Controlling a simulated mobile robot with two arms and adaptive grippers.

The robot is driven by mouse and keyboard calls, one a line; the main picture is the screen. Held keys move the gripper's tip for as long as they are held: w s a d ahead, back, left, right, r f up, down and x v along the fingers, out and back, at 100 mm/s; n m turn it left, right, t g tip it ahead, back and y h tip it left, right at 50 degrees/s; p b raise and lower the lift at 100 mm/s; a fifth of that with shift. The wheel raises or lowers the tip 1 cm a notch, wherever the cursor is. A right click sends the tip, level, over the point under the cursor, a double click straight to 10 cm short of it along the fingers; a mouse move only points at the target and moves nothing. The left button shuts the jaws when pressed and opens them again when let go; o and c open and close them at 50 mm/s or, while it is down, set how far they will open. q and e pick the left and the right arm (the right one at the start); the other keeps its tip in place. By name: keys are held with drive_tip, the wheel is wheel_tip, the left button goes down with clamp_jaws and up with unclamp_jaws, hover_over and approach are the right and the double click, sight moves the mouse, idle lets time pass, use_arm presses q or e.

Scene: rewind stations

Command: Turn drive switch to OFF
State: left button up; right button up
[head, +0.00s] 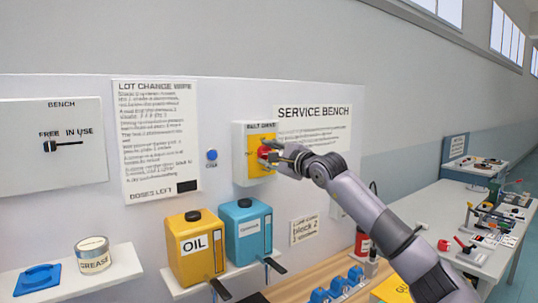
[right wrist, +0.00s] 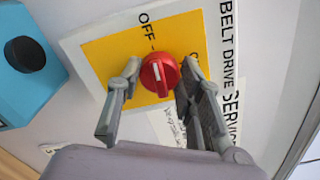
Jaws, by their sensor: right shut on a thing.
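The drive switch is a red rotary knob (right wrist: 160,76) on a yellow plate (right wrist: 108,52) in a white box labelled BELT DRIVE. The box (head: 240,155) is fixed to the wall panel in the head view. My right gripper (head: 269,153) reaches it from the right. In the right wrist view its fingers (right wrist: 157,88) stand either side of the knob, shut on it. The knob's white mark lies roughly in line with the OFF label (right wrist: 147,24). The other label is partly hidden by a finger. My left gripper is out of view.
A blue button (head: 211,154) is left of the box. A yellow OIL container (head: 195,250) and a blue container (head: 246,230) stand on a shelf below. A BENCH panel (head: 45,150) with a black lever is at far left. A workbench (head: 440,210) with several parts extends right.

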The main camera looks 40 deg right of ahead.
drive_tip(key=shift+n, duration=0.4)
drive_tip(key=o, duration=1.2)
drive_tip(key=shift+c, duration=0.2)
drive_tip(key=shift+s, duration=0.2)
drive_tip(key=s+a, duration=0.1)
drive_tip(key=s, duration=1)
drive_tip(key=shift+s+a, duration=0.2)
drive_tip(key=shift+s, duration=0.1)
